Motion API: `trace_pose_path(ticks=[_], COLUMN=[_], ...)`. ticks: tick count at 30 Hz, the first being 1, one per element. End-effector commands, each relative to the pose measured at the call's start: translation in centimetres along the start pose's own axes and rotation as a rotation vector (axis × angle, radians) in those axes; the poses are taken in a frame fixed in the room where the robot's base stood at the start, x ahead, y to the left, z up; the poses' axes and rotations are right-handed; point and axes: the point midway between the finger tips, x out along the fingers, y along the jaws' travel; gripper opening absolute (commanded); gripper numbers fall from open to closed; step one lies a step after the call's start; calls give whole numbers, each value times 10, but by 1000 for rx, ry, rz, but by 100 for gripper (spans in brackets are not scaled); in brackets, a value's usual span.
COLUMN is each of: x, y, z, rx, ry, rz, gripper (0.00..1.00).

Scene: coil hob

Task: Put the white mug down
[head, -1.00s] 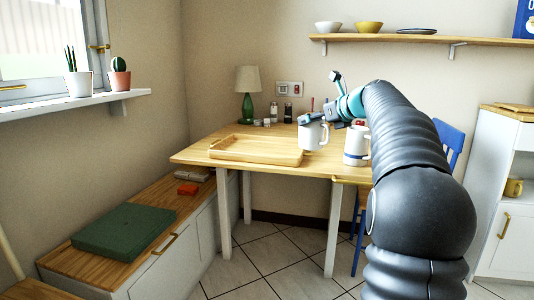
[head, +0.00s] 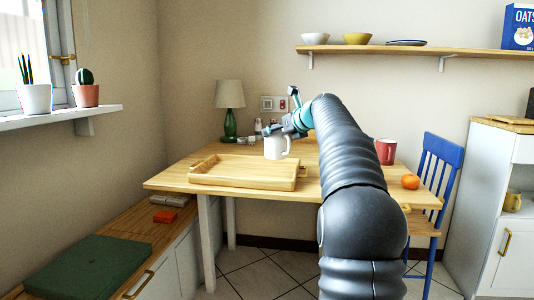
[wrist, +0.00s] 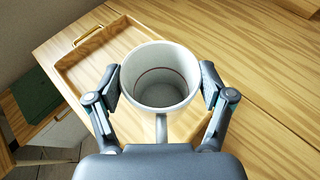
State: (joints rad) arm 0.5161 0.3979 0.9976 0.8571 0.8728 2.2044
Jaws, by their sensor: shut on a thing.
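The white mug (head: 277,147) is upright in my gripper (head: 284,130). In the head view it appears by the far right part of the wooden tray (head: 235,182). In the wrist view I look down into the empty mug (wrist: 160,98). The two fingers of my gripper (wrist: 161,84) press on its opposite sides, and its handle points toward my wrist. The tray (wrist: 68,73) shows there below and to the left of the mug, with its right part partly hidden by it. I cannot tell how high the mug is above the surface.
The wooden table (head: 165,182) also bears a red mug (head: 386,151) and an orange (head: 410,182) to the right of my arm. A green lamp (head: 230,115) and small jars stand at the back left. A blue chair (head: 440,170) is at the right. The tray looks empty.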

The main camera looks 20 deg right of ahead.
Motion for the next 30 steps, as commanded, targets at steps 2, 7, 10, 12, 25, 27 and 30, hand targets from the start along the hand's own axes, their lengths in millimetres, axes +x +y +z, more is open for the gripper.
trace_pose_path(ticks=[2, 7, 10, 12, 25, 27, 30], x=[17, 37, 41, 43, 56, 56, 57], y=[5, 10, 12, 13, 13, 13, 13], z=[-4, -6, -7, -11, -42, -42, -44], rx=[-2, -1, -2, -2, -3, -3, -2], ry=[1, -1, -1, -1, -1, -1, -1], rz=[3, 2, 3, 3, 4, 4, 4], gripper=[11, 11, 11, 11, 11, 11, 11])
